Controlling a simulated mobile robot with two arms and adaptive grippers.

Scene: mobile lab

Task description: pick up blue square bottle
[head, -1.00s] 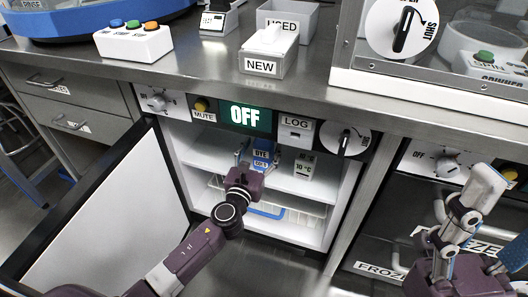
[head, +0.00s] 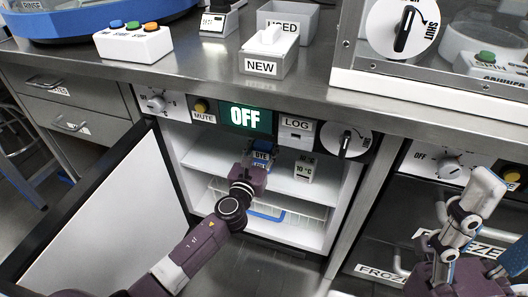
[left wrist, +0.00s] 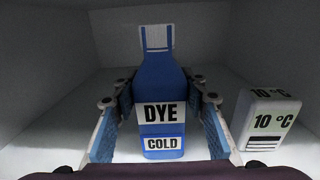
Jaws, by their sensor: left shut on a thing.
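The blue square bottle (head: 262,156) stands on the upper shelf inside the open cabinet. In the left wrist view the bottle (left wrist: 160,92) is upright, with a white-and-blue cap and labels reading DYE and COLD. My left gripper (left wrist: 160,102) is shut on it, one finger along each side. In the head view my left gripper (head: 256,160) reaches into the cabinet and hides the bottle's lower part. My right gripper (head: 462,212) is at the lower right, far from the bottle; whether it is open or shut is unclear.
A white 10 °C box (left wrist: 268,122) stands right of the bottle on the shelf (head: 220,158). A wire rack (head: 300,208) sits below. The open cabinet door (head: 110,215) is at left, the counter edge (head: 200,88) above. The OFF display (head: 245,117) is overhead.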

